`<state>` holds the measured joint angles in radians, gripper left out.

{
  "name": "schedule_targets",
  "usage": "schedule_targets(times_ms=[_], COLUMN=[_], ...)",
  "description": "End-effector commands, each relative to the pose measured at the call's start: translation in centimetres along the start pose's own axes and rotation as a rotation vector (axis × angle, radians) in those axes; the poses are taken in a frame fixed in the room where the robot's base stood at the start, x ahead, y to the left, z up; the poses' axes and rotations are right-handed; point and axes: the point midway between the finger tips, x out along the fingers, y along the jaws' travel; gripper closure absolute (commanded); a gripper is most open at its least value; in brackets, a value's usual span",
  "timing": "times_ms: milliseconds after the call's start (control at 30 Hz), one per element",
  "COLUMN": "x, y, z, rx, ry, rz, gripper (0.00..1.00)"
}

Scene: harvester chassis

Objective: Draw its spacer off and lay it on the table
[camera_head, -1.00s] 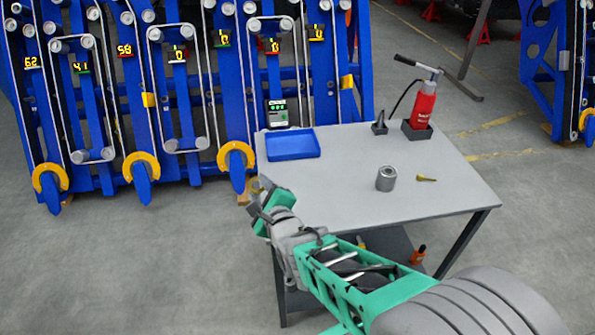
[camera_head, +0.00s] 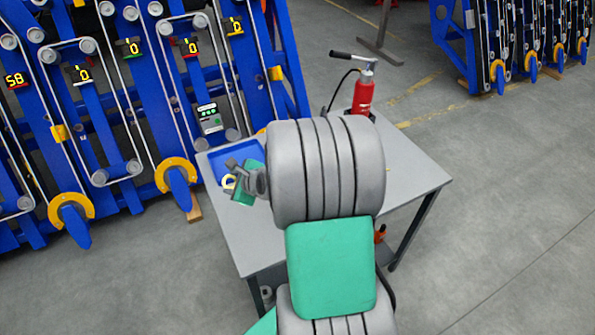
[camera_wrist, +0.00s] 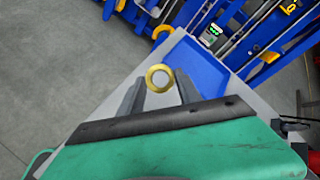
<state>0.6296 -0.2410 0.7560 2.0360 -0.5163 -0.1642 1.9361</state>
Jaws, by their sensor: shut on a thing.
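A yellow brass-coloured ring, the spacer (camera_wrist: 160,78), is held between the two dark fingers of my gripper (camera_wrist: 160,88) in the wrist view. In the head view the spacer (camera_head: 229,181) shows as a small yellow ring at the tip of my gripper (camera_head: 232,178). My gripper is over the left part of the grey table (camera_head: 245,232), close to the blue tray (camera_head: 222,157). I cannot tell its exact height. The blue tray also shows just beyond the fingers in the wrist view (camera_wrist: 200,68), and looks empty where visible.
A red hand pump (camera_head: 363,92) with a black handle stands at the table's back right. My arm hides much of the tabletop. The blue chassis (camera_head: 130,110) with yellow half-rings and belts rises behind and left. The table's front left is bare.

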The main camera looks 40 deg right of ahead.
Motion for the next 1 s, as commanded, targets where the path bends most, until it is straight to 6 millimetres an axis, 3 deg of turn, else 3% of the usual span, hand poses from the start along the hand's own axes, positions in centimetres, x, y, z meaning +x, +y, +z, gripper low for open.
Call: schedule_targets(times_ms=[33, 200, 300, 433, 667, 1000], x=[-1.2, -5.1, -7.6, -9.4, -8.7, -5.2], y=[-2.3, -5.2, -5.6, -5.5, -4.5, -1.9], z=[-2.0, -9.4, -12.7, -15.0, -16.4, -19.7], rx=[0.036, 0.076, 0.077, 0.073, 0.069, 0.070], ry=[0.043, 0.156, 0.205, 0.236, 0.242, 0.242], rz=[0.070, 0.353, 0.472, 0.546, 0.561, 0.559], gripper=[1.00, 1.00, 1.00, 1.00, 1.00, 1.00])
